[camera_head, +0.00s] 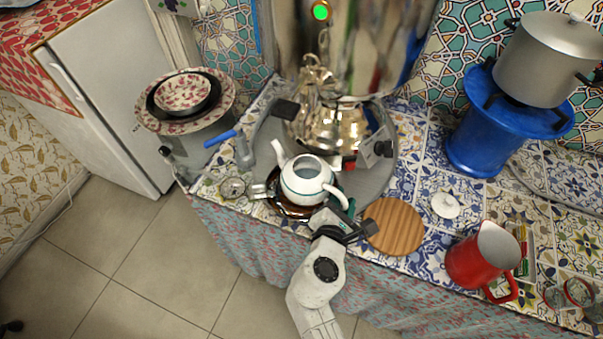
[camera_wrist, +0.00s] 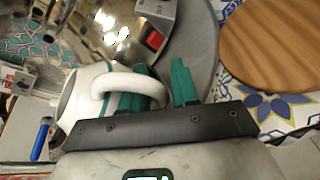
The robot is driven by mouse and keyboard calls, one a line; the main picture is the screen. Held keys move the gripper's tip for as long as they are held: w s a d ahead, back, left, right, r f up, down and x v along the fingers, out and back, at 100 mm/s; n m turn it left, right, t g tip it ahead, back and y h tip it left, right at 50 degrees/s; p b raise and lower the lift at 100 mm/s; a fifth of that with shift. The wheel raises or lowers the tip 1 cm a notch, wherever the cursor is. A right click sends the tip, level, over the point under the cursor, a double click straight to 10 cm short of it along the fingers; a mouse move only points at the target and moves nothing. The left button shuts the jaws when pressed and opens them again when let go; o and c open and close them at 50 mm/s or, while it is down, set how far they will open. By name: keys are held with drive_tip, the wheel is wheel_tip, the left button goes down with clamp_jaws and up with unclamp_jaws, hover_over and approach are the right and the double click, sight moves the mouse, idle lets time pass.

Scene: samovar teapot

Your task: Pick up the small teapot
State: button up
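The small teapot (camera_head: 303,187) is white with a dark band, a spout to the left and a loop handle to the lower right. It is upright at the counter's front, over a dark brown dish (camera_head: 285,207); whether it touches the dish cannot be told. My gripper (camera_head: 340,211) is at the handle. In the wrist view the small teapot (camera_wrist: 88,88) is at left, its handle looping over one teal finger. My gripper (camera_wrist: 160,90) has its fingers close together, with the handle's outer bar between them; it looks shut on the handle. The fingertips are partly hidden.
A shiny samovar (camera_head: 345,45) stands behind on a round grey tray (camera_head: 375,185). To the right are a round wooden board (camera_head: 394,226), a red pitcher (camera_head: 482,258) and a blue stand (camera_head: 487,135) with a pot. A blue-handled item (camera_head: 221,138) is at left.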

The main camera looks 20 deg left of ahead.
clamp_jaws()
drive_tip(key=shift+r, duration=0.15)
idle(0.5)
